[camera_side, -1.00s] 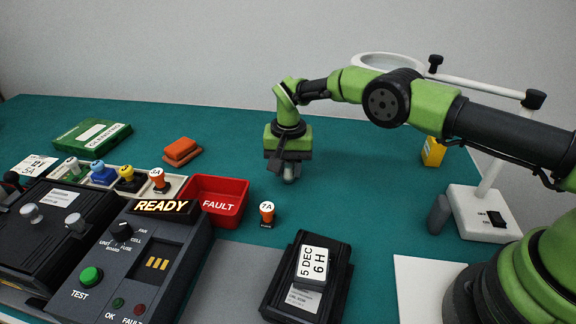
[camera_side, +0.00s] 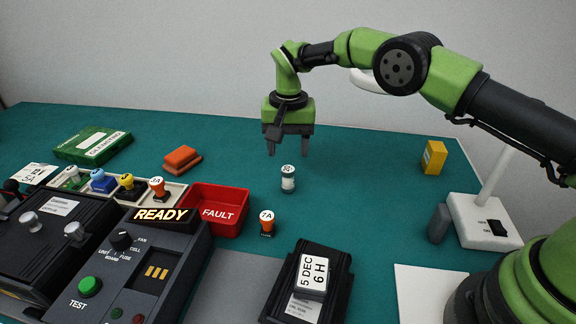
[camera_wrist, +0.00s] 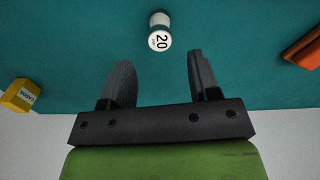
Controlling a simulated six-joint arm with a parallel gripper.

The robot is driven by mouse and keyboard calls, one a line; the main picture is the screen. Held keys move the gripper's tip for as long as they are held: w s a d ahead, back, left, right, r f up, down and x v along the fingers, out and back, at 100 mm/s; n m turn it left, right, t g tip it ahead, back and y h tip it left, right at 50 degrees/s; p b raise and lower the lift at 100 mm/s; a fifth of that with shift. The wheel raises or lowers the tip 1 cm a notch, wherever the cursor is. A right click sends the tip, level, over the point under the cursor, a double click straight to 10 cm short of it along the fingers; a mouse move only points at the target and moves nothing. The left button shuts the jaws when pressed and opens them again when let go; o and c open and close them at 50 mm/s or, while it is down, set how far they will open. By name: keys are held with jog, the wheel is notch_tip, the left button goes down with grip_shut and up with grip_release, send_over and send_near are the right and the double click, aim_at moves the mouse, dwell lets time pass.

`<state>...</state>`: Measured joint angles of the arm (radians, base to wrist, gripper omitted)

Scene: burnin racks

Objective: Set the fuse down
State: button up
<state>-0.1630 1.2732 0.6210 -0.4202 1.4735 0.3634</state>
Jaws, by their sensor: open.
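A small white-capped fuse (camera_side: 288,178) with a grey band stands upright on the green mat, to the right of and behind the red FAULT bin. It also shows in the wrist view (camera_wrist: 160,31), its top label reading 20. My gripper (camera_side: 287,153) is open and empty, above and a little behind the fuse and apart from it. In the wrist view its two fingers (camera_wrist: 160,80) are spread, with the fuse beyond their tips. Another fuse, orange and marked 7A (camera_side: 267,222), stands on the mat nearer the camera.
The red FAULT bin (camera_side: 243,229) and the tester with its READY sign (camera_side: 160,214) are at left. A row of coloured fuses sits behind the tester. A dark unit (camera_side: 335,285) is in front.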

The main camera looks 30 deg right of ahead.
jog(key=shift+r, duration=2.55)
notch_tip(320, 180, up, 9)
jog(key=t, duration=0.1)
send_over(289, 169)
jog(key=s+d, duration=0.1)
jog(key=s, duration=0.1)
jog(key=s+d+r+n+t+y, duration=0.1)
jog(key=s+d+r+n+t, duration=0.1)
jog(key=s+r, duration=0.6)
jog(key=s+d+n+t+y, duration=0.1)
jog(key=s+t, duration=0.3)
jog(key=s, duration=1.6)
jog(key=shift+s+d+f, duration=0.15)
jog(key=shift+d+f, duration=0.1)
jog(key=shift+d, duration=0.05)
